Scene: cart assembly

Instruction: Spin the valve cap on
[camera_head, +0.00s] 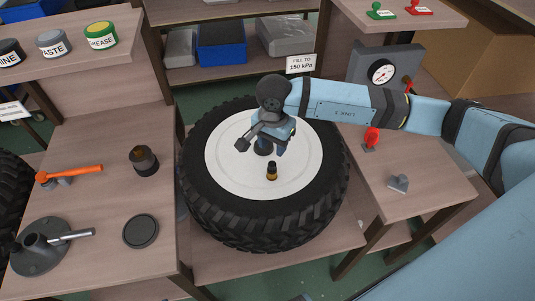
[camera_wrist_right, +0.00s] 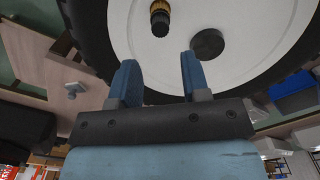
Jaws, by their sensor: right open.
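The tyre (camera_head: 330,215) lies flat with a white wheel disc (camera_head: 225,165). A small valve (camera_head: 271,173), brass with a black piece at its upper end, stands on the disc toward its near side. It also shows at the top of the right wrist view (camera_wrist_right: 160,14). I cannot tell how far the black piece is seated on the brass. My right gripper (camera_head: 263,145) is over the disc, behind the valve and apart from it. In the wrist view its two blue fingers (camera_wrist_right: 158,65) are spread with nothing between them. My left gripper is not in view.
A dark round hub piece (camera_wrist_right: 208,43) is close to the fingers. The left table holds an orange-handled tool (camera_head: 80,174), a dark cup (camera_head: 144,160), a black disc (camera_head: 140,231) and a grey stand (camera_head: 40,258). A gauge (camera_head: 381,72) stands behind my right arm.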

